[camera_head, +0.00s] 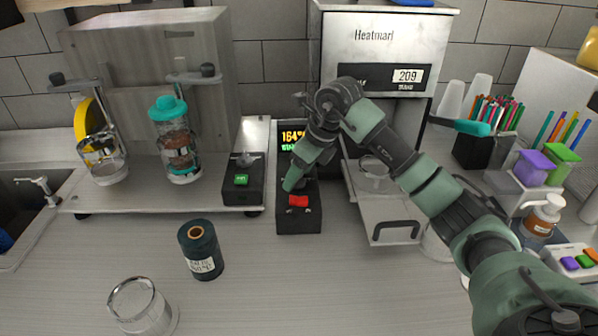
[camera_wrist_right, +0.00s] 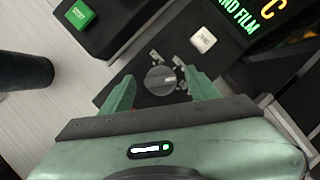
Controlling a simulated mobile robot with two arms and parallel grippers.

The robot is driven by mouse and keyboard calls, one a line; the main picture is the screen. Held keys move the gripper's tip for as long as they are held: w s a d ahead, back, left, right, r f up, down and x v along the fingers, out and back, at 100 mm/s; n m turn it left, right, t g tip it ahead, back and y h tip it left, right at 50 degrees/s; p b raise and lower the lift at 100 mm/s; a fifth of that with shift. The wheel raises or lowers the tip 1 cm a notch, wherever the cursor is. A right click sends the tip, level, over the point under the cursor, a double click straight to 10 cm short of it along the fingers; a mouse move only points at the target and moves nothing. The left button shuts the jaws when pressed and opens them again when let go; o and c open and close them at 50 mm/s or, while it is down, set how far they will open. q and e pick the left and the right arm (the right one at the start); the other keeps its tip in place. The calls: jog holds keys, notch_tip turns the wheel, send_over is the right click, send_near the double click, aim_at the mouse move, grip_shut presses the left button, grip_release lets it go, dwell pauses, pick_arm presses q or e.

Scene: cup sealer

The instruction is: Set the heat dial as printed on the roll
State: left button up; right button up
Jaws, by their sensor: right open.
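The heat dial (camera_wrist_right: 160,79) is a grey knob on a dark control box (camera_head: 299,222), with light marks around it. My right gripper (camera_wrist_right: 163,88) is open, its green fingers on either side of the dial; I cannot tell whether they touch it. In the head view my right gripper (camera_head: 298,178) comes down over the box and hides the dial. The lit display (camera_head: 292,136) above reads about 164 in yellow, partly covered by my arm. The dark teal roll (camera_head: 201,245) stands upright on the counter; its white label's small print is unclear. My left gripper is out of view.
A red switch (camera_head: 298,201) sits at the box front. A second dark box with a green button (camera_head: 241,180) stands close at the left. The Heatmark machine (camera_head: 385,50), showing 209, stands behind my arm. A clear cup (camera_head: 139,306) stands at front left. The front middle counter is clear.

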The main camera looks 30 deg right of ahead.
grip_shut()
jog(key=shift+n, duration=0.3)
jog(key=shift+w+d+n+g+y+b, duration=0.15)
jog(key=shift+n+g+y+b, duration=0.3)
jog(key=shift+n, duration=0.75)
jog(key=shift+n+g+y+b, duration=0.3)
jog(key=shift+n+g+y, duration=0.2)
jog(key=shift+n, duration=1.4)
grip_release()
